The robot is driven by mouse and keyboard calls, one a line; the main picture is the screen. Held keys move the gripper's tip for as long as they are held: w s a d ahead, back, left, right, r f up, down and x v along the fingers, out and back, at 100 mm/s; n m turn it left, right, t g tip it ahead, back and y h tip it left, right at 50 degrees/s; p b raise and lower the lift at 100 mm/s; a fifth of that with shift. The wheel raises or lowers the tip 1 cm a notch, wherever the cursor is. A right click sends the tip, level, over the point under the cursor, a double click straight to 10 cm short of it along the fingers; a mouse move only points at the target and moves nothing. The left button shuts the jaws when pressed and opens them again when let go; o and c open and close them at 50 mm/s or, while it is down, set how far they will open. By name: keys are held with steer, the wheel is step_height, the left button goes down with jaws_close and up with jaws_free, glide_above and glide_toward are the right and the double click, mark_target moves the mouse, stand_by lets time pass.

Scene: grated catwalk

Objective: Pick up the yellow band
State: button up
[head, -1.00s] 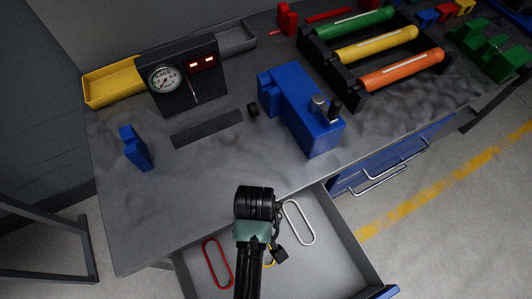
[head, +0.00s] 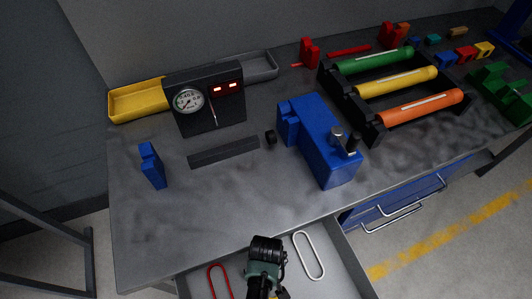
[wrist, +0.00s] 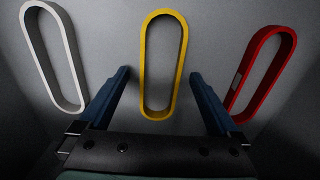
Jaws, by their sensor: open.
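The yellow band (wrist: 144,75) is a long closed loop lying on the grey drawer floor, in the middle of the wrist view. My gripper (wrist: 159,76) is open and empty, with one blue-grey finger on each side of the yellow band, apart from it in the picture. The height of the fingertips above the floor is hard to tell. In the head view my arm covers nearly all of the yellow band.
A white band (wrist: 68,50) lies left of the yellow one and a red band (wrist: 240,78) lies right, each near a finger. The open drawer is under the workbench (head: 130,225). A blue block-shaped fixture (head: 322,145) and a gauge box (head: 205,115) stand on the bench.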

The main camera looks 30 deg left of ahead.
steer(key=c, duration=1.4)
steer(key=shift+c, duration=0.2)
